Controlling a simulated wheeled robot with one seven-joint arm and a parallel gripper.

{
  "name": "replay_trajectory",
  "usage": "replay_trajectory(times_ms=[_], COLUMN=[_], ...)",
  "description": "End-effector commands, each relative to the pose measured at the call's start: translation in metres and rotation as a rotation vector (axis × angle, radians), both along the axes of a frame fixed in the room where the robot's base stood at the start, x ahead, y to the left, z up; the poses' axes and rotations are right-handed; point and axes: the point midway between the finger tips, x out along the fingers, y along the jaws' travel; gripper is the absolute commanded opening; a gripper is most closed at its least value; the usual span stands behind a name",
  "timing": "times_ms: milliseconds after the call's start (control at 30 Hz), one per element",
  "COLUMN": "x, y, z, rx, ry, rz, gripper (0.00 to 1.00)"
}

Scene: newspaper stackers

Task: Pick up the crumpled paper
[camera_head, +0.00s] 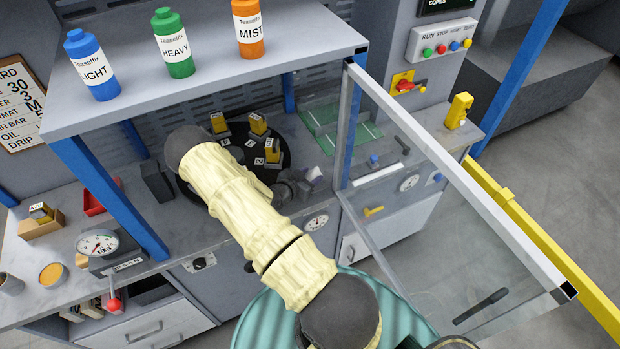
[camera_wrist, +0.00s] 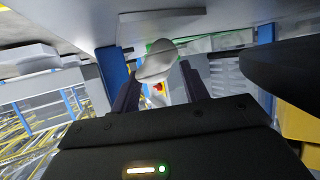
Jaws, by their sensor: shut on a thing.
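The crumpled paper (camera_wrist: 157,62) is a pale grey-white lump between the two dark fingers of my gripper (camera_wrist: 158,80) in the wrist view. My gripper is shut on it. In the head view a small whitish part of the paper (camera_head: 314,175) shows at the tip of my gripper (camera_head: 303,183), by the shelf's open front, above the counter's front edge. My gripper hides much of the paper there. I cannot tell clearly how far it is above the counter.
A black round plate (camera_head: 283,135) with several yellow-topped labelled blocks lies behind my arm. A clear panel (camera_head: 430,180) stands open at right, close to my gripper. A shelf (camera_head: 300,48) with three bottles overhangs. A dial gauge (camera_head: 97,243) is at left.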

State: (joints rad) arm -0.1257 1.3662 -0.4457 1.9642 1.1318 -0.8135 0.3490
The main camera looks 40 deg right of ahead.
Motion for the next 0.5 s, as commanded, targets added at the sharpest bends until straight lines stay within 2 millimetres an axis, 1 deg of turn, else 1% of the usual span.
replay_trajectory(times_ms=[267, 300, 500], x=[0.000, 0.000, -0.011], y=[0.000, 0.005, 0.052], z=[0.024, 0.025, 0.023], rx=[0.000, 0.001, 0.001], ry=[-0.004, -0.002, 0.000], rz=[-0.001, 0.002, 0.006], gripper=[0.23, 0.23, 0.23])
